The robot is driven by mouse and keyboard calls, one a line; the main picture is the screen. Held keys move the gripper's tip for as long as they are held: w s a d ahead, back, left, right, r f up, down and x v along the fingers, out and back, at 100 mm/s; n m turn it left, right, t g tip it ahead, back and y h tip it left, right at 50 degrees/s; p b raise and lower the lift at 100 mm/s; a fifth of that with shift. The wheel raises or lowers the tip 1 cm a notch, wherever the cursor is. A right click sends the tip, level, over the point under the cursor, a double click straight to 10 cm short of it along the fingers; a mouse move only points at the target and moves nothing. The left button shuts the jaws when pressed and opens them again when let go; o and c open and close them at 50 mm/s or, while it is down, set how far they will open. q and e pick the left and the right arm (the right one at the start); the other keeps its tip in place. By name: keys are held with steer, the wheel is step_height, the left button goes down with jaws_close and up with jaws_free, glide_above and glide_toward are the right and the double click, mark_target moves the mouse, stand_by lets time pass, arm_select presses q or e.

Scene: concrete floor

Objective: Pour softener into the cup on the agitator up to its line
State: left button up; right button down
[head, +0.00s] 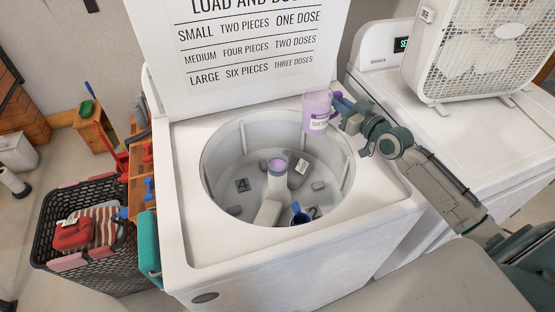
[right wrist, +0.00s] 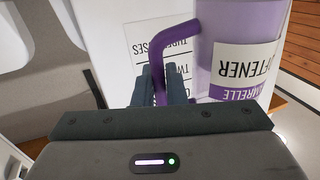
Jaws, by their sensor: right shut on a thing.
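The softener bottle (head: 316,113) is pale purple with a white label and stands about upright above the right back part of the open washer tub. My right gripper (head: 340,104) is shut on its dark purple handle (right wrist: 178,35); the bottle (right wrist: 240,35) fills the right of the right wrist view. The cup (head: 277,164) tops the white agitator (head: 274,188) in the tub's middle, with purple inside it. The bottle is above and right of the cup, apart from it. The cup's line is too small to see. My left gripper is not in view.
The washer (head: 185,190) has its lid (head: 255,60) raised, with a load and dose chart on it. A blue cup-like thing (head: 300,215) and numbered tags are in the tub. A box fan (head: 470,55) stands on the machine at right. A laundry basket (head: 95,262) is at left.

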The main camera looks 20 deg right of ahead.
mark_target(340, 92)
steer(key=shift+r+p, duration=2.1)
steer(key=shift+r, duration=0.45)
steer(key=shift+a+f, duration=0.1)
steer(key=shift+s+a+f, duration=0.1)
steer(key=shift+a+f, duration=0.1)
steer(key=shift+a, duration=0.05)
steer(key=s+a+m+h, duration=0.1)
steer(key=s+a, duration=0.2)
steer(key=a, duration=0.4)
steer(key=s+a+f+m+h+b, duration=0.1)
steer(key=s+a+h, duration=0.1)
steer(key=s+a, duration=0.2)
steer(key=s+a+h+b, duration=0.1)
steer(key=s+a, duration=0.3)
steer(key=a, duration=0.6)
steer(key=shift+f+m+t, duration=0.15)
steer(key=shift+m+t, duration=0.15)
steer(key=shift+m, duration=0.1)
